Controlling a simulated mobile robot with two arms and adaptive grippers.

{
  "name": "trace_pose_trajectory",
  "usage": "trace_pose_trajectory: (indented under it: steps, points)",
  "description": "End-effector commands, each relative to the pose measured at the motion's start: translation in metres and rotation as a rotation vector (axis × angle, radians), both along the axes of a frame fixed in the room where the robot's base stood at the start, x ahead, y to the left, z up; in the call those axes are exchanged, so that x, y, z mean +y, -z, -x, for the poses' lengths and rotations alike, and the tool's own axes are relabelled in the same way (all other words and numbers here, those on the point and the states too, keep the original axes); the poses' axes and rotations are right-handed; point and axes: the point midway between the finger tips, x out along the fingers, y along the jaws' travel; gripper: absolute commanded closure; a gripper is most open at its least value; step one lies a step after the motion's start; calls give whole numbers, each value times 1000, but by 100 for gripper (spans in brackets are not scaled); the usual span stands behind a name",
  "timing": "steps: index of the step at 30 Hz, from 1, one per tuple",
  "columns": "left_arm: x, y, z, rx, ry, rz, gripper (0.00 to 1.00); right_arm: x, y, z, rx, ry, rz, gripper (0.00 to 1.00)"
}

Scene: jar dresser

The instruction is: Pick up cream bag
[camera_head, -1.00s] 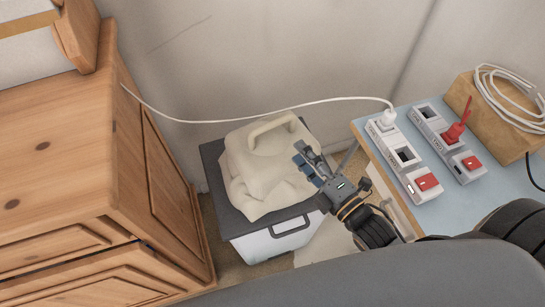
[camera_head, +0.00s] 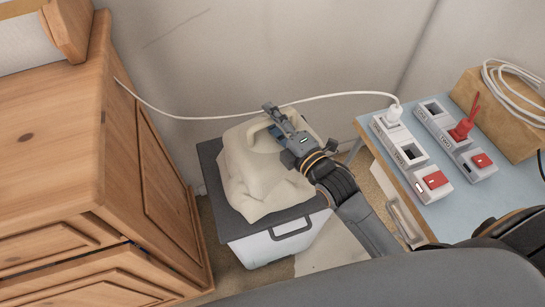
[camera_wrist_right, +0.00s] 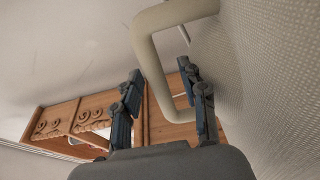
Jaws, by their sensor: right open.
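The cream bag (camera_head: 254,180) sits on the dark lid (camera_head: 222,205) of a white box (camera_head: 275,243) on the floor. Its stiff loop handle (camera_head: 262,126) stands up at the top. My right gripper (camera_head: 272,119) is open at the handle, above the bag's upper right part. In the right wrist view, the handle (camera_wrist_right: 150,60) reaches down between the two fingers of the gripper (camera_wrist_right: 162,92), and the bag's woven side (camera_wrist_right: 265,65) fills the right. I cannot tell whether a finger touches the handle. My left gripper is not in view.
A wooden dresser (camera_head: 60,150) stands close on the left. A blue-topped table (camera_head: 455,195) with power strips (camera_head: 412,155) and a brown block (camera_head: 500,115) is on the right. A white cable (camera_head: 240,112) runs across behind the bag, near the gripper.

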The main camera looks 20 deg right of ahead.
Motion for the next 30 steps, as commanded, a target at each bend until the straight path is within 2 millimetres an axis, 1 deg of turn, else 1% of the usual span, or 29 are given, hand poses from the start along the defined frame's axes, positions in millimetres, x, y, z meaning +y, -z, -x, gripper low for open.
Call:
trace_pose_trajectory:
  steps: [5,6,8,9,11,12,26,30]
  points:
    - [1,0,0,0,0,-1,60,0,0,0,0,0,0,58]
    - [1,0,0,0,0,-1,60,0,0,0,0,0,0,60]
    - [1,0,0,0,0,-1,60,0,0,0,0,0,0,72]
    - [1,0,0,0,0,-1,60,0,0,0,0,0,0,80]
    - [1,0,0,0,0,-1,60,0,0,0,0,0,0,92]
    - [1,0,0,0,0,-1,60,0,0,0,0,0,0,100]
    - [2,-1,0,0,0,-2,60,0,-1,0,-2,0,-1,100]
    - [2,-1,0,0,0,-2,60,0,-5,0,-3,-1,-1,100]
